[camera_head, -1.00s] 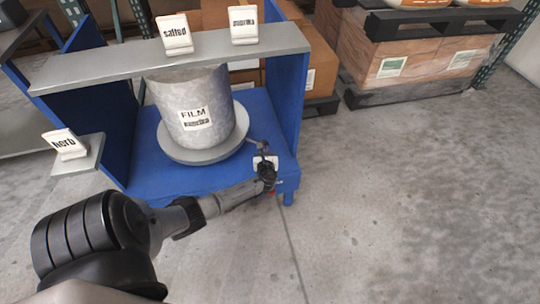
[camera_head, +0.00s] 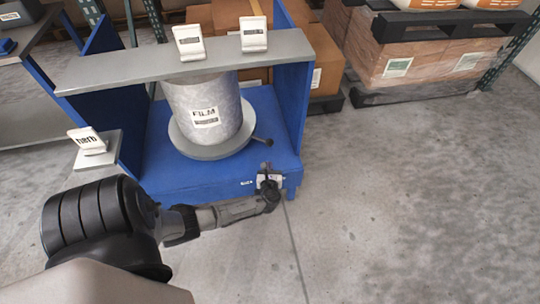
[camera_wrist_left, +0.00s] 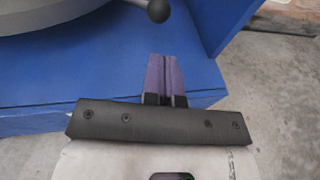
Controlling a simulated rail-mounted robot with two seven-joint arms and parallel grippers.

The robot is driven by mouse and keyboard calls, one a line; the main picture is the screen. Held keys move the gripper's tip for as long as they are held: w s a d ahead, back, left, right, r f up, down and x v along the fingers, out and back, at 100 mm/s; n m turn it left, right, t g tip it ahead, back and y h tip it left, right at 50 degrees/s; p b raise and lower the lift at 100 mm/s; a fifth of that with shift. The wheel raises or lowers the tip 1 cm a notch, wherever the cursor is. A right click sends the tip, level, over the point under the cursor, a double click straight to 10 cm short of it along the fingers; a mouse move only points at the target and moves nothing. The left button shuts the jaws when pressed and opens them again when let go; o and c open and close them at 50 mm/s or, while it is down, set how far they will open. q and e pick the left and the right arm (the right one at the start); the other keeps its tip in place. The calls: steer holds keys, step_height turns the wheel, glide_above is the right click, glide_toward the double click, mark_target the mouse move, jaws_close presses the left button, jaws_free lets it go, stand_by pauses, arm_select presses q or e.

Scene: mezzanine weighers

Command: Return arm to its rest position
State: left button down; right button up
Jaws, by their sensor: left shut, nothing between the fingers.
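My left gripper (camera_head: 268,182) is at the front right corner of the blue stand, at the end of my left arm. In the left wrist view its two purple fingers (camera_wrist_left: 164,75) are together with nothing between them, pointing toward the blue surface. Whether they touch the stand I cannot tell. The blue stand (camera_head: 180,175) carries a round grey turntable (camera_head: 212,152) with a dark-knobbed handle (camera_head: 262,141). In the left wrist view the knob (camera_wrist_left: 158,10) is beyond the fingertips, apart from them. My right gripper is not in view.
A grey drum labelled FILM (camera_head: 207,108) stands on the turntable under a grey shelf (camera_head: 180,66) with two label cards. A "herb" card (camera_head: 88,141) sits on a small side ledge. Pallets of boxes (camera_head: 418,45) are behind. The floor at right is clear.

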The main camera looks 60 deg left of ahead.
arm_select(q)
steer(key=v, duration=0.3)
steer(key=shift+d+f+p, duration=0.1)
steer(key=shift+p, duration=0.3)
